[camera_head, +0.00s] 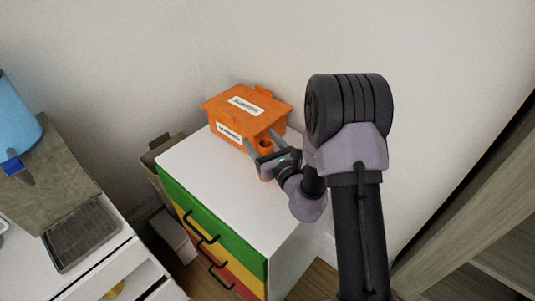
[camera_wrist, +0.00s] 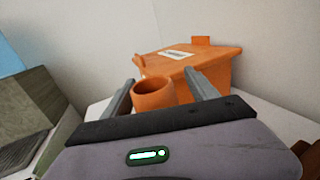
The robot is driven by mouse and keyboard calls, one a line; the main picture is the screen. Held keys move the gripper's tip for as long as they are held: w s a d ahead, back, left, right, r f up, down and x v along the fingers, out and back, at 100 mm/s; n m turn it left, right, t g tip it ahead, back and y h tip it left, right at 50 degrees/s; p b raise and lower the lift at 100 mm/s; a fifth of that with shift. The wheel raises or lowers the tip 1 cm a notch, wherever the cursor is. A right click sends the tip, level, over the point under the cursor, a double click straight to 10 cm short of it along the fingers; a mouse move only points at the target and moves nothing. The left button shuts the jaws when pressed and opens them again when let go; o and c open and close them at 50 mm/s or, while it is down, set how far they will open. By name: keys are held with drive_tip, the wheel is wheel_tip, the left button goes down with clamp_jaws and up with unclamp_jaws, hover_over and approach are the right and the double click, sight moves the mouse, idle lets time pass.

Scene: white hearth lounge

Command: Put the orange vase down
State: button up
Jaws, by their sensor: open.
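The orange vase (camera_wrist: 153,96) is a small round vessel with an open top. In the wrist view it stands upright between the two fingers of my gripper (camera_wrist: 163,84), which are apart with room at the right side. In the head view the vase (camera_head: 266,146) shows partly, on the white top of the dresser (camera_head: 205,182), in front of the orange box. My gripper (camera_head: 262,141) is open around it, low over the dresser top.
An orange lidded box (camera_head: 243,113) with white labels stands just behind the vase, close to my fingers. The dresser's front left top is clear. Walls rise behind and right. A lower white counter (camera_head: 108,253) with a drip tray is at left.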

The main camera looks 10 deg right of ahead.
drive_tip(key=shift+a+r, duration=0.1)
drive_tip(key=shift+a, duration=0.1)
drive_tip(key=shift+s+r, duration=0.1)
drive_tip(key=shift+s, duration=0.15)
clamp_jaws()
